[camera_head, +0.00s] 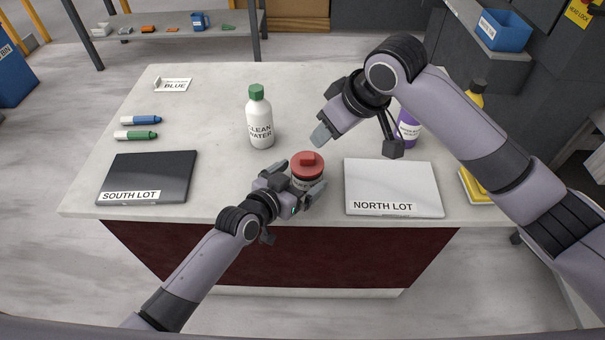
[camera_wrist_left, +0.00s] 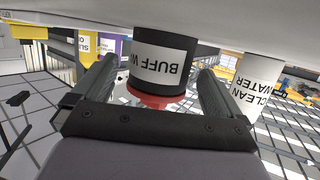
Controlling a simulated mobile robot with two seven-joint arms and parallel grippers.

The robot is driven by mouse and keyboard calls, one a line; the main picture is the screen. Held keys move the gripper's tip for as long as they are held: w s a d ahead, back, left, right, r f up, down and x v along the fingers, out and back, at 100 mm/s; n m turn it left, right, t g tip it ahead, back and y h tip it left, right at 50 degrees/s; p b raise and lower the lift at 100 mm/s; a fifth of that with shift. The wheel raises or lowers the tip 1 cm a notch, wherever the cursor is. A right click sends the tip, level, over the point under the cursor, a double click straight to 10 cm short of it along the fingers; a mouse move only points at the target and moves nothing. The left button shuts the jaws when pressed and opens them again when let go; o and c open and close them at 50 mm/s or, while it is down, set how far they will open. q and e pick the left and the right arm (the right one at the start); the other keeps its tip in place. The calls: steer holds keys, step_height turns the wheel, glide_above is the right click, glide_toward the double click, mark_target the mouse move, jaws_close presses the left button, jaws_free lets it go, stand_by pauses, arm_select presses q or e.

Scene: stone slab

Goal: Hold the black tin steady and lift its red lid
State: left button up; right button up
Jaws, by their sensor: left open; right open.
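The black tin (camera_wrist_left: 163,55) has a white label reading "BUFF W" and stands on the slab. Its red lid (camera_head: 308,166), with a raised knob, sits on top. My left gripper (camera_head: 298,181) is open, with a finger on each side of the tin. In the left wrist view, which is upside down, gaps show between the fingers and the tin, and the red lid (camera_wrist_left: 150,101) also shows. My right gripper (camera_head: 321,134) is above the slab, just behind and to the right of the lid, empty and apart from it. Most of the tin's body is hidden in the head view.
A white clean water bottle (camera_head: 261,122) stands behind left of the tin. The North Lot panel (camera_head: 393,184) lies to the right and the dark South Lot panel (camera_head: 150,174) to the left. A purple bottle (camera_head: 409,128) stands near my right arm.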

arm_select(q)
steer(key=shift+x, duration=1)
steer(key=c, duration=1.5)
steer(key=shift+o, duration=0.2)
